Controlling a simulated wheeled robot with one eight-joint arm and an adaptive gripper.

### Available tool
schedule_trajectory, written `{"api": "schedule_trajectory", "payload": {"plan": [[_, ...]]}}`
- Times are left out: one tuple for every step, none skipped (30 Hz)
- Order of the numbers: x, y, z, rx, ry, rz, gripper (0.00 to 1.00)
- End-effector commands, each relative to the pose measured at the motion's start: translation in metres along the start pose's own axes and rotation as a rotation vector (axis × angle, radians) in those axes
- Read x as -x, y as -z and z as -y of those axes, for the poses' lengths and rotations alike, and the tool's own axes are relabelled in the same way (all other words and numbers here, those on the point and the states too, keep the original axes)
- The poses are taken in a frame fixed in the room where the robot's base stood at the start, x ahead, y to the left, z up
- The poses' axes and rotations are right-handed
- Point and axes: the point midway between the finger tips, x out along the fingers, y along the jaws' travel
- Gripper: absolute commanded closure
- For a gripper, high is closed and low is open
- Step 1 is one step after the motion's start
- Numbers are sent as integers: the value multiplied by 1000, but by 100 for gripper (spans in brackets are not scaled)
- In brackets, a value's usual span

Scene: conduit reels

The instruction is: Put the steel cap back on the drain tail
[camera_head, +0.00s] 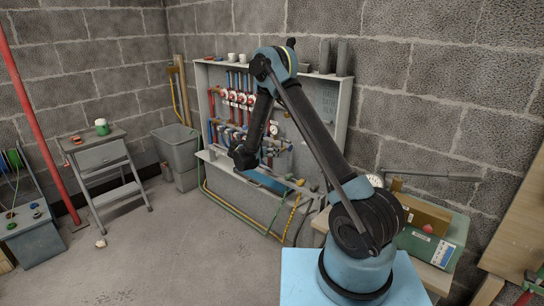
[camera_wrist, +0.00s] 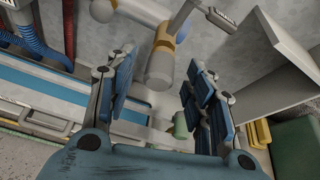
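My gripper (camera_wrist: 160,95) is open in the wrist view, with its blue-padded fingers apart and nothing held between them. A grey, round-ended pipe piece (camera_wrist: 160,66) with a yellow band hangs beyond the gap between the fingers; it may be the drain tail, but I cannot be sure. A small green cylinder (camera_wrist: 180,126) shows low between the fingers, close to the right one. In the head view my gripper (camera_head: 243,157) is in front of the open manifold cabinet and small; its fingers are hard to make out. I cannot pick out the steel cap in either view.
The cabinet (camera_head: 343,120) holds red and blue pipes (camera_head: 238,84) with gauges. Several small items lie on its lower ledge, with hoses (camera_head: 240,217) below. A step stool (camera_head: 104,157) and grey bin (camera_head: 176,150) stand left, a green box (camera_head: 447,240) right.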

Motion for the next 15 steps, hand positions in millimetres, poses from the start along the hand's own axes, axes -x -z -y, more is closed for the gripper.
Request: {"api": "schedule_trajectory", "payload": {"plan": [[0,0,0,0,0,0,51],[0,0,0,0,0,0,51],[0,0,0,0,0,0,51],[0,0,0,0,0,0,51],[0,0,0,0,0,0,51],[0,0,0,0,0,0,51],[1,0,0,0,-1,0,51],[2,0,0,0,-1,0,51],[4,0,0,0,-1,0,51],[6,0,0,1,-2,0,51],[10,0,-1,1,-2,1,51],[14,0,-1,1,-3,1,51],[19,0,-1,2,-3,1,51],[23,0,-1,2,-3,1,51],[30,0,-1,2,-2,0,51]]}}
